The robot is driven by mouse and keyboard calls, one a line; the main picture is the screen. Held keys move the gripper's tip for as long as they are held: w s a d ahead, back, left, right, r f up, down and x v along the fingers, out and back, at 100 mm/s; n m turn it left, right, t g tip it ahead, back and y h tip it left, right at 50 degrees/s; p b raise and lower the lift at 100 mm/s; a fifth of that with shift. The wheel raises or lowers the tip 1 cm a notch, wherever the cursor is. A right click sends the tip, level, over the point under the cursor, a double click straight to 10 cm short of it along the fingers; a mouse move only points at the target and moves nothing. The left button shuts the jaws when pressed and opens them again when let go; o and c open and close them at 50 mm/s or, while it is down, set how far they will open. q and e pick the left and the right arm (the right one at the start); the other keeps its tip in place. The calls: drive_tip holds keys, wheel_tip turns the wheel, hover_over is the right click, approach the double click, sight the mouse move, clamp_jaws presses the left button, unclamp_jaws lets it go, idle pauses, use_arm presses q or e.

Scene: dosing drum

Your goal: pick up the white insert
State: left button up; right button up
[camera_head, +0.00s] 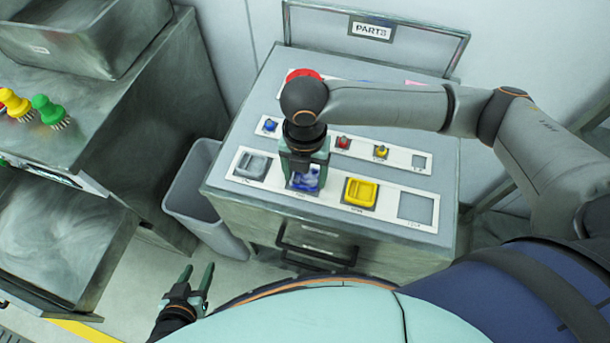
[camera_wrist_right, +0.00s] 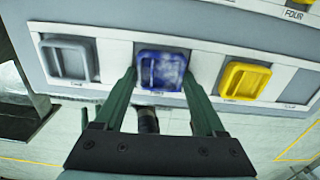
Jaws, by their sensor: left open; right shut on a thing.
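My right gripper (camera_head: 304,172) points down over the front row of the grey cabinet top. Its fingers are shut on the two sides of a blue insert (camera_wrist_right: 162,70) with a cloudy whitish patch. The blue insert also shows in the head view (camera_head: 307,181), partly covered by the gripper. I cannot tell whether it is lifted clear of its slot. No plainly white insert shows in either view. My left gripper (camera_head: 198,288) is open and empty, low over the floor at the lower left.
A grey insert (camera_head: 252,164) and a yellow insert (camera_head: 360,192) sit on either side, close to the fingers. An empty-looking square slot (camera_head: 416,208) lies further right. Small knobs (camera_head: 343,142) stand in the row behind. A grey bin (camera_head: 205,190) stands left of the cabinet.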

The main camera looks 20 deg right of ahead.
drive_tip(key=c, duration=0.5)
drive_tip(key=shift+r, duration=0.1)
